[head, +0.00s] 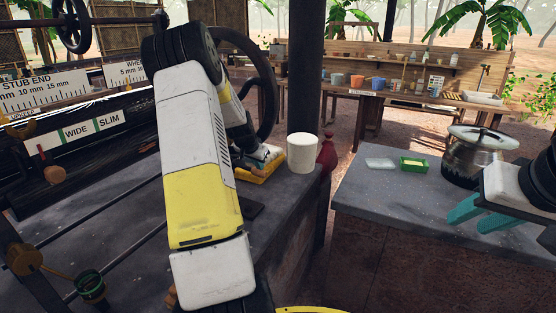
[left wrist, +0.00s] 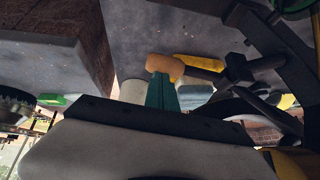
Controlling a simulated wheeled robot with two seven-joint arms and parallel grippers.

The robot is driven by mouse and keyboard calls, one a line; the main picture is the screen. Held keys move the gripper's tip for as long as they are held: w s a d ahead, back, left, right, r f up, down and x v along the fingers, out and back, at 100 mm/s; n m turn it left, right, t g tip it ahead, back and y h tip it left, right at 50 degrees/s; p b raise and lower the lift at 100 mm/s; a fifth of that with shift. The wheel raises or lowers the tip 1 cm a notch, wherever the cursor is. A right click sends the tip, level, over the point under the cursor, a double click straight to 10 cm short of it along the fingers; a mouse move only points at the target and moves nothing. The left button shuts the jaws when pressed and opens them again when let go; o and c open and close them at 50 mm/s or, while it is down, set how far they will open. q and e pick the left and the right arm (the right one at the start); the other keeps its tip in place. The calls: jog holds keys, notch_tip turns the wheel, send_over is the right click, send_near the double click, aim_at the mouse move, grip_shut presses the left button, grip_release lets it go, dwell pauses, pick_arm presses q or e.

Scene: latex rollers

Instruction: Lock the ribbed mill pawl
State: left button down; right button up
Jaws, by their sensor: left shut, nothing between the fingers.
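The mill with the white scale plates (head: 45,92) stands at the left in the head view. I cannot pick out the pawl for certain. In the left wrist view a wooden knob (left wrist: 165,67) on a dark bar is right at the tip of my left gripper (left wrist: 162,92). Its teal fingers are shut with nothing between them; I cannot tell if they touch the knob. In the head view my left arm hides much of this area. My right gripper (head: 480,212) is at the right edge, its teal fingers apart and empty, in front of the second counter.
The second counter (head: 400,200) holds a green tray (head: 414,164) and a metal pot (head: 472,155). A dark post rises behind the cylinder.

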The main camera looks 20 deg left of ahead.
aim_at(261, 173)
pick_arm(q)
jog(key=f, duration=0.3)
jog(key=shift+d+f, duration=0.25)
jog(key=shift+f, duration=0.1)
jog(key=shift+s+f, duration=0.15)
jog(key=shift+f, duration=0.2)
jog(key=shift+d+f, duration=0.1)
jog(key=shift+d+r, duration=0.15)
jog(key=shift+r, duration=0.2)
jog(key=s+d+r, duration=0.2)
jog(key=r, duration=0.3)
jog(key=s+d+r, duration=0.2)
jog(key=s+r, duration=0.1)
jog(key=r, duration=0.3)
jog(key=shift+r, duration=0.1)
